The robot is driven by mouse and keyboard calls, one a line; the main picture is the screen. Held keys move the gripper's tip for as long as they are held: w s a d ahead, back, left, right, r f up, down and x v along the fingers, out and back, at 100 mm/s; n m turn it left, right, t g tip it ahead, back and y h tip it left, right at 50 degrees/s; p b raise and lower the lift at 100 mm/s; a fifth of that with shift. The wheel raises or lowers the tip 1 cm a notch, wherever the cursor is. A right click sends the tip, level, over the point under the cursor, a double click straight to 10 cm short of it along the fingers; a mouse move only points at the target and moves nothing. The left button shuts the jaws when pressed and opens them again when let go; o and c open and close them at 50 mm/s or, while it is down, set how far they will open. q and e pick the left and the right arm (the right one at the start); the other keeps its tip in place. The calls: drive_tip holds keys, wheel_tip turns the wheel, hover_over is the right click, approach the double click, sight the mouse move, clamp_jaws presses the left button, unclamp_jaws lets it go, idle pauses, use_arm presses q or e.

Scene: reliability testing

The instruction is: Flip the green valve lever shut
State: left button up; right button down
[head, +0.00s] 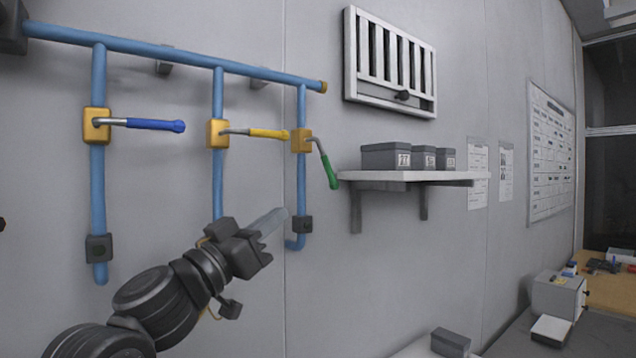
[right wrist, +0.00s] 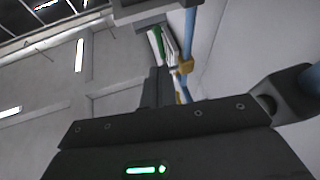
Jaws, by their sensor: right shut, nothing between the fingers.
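The green valve lever (head: 328,170) hangs steeply down and to the right from its yellow valve body (head: 301,140) on the rightmost blue vertical pipe. Its metal neck is bent and its green grip ends near the shelf's left end. My right gripper (head: 276,220) is shut and empty, below and left of the green lever and apart from it. In the right wrist view, a green piece (right wrist: 156,42), probably this lever, shows beyond the gripper near a yellow valve body (right wrist: 185,67). My left gripper is not in view.
A blue lever (head: 155,125) and a yellow lever (head: 268,133) stick out nearly level to the right on the other two pipes. A shelf (head: 415,178) with grey boxes juts out just right of the green lever. A louvred vent (head: 390,60) is above.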

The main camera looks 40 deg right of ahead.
drive_tip(key=p, duration=0.5)
approach(328, 175)
drive_tip(key=x, duration=0.5)
drive_tip(key=shift+d, duration=0.15)
drive_tip(key=shift+p+x, duration=0.5)
drive_tip(key=shift+x, duration=0.3)
drive_tip(key=shift+f, duration=0.2)
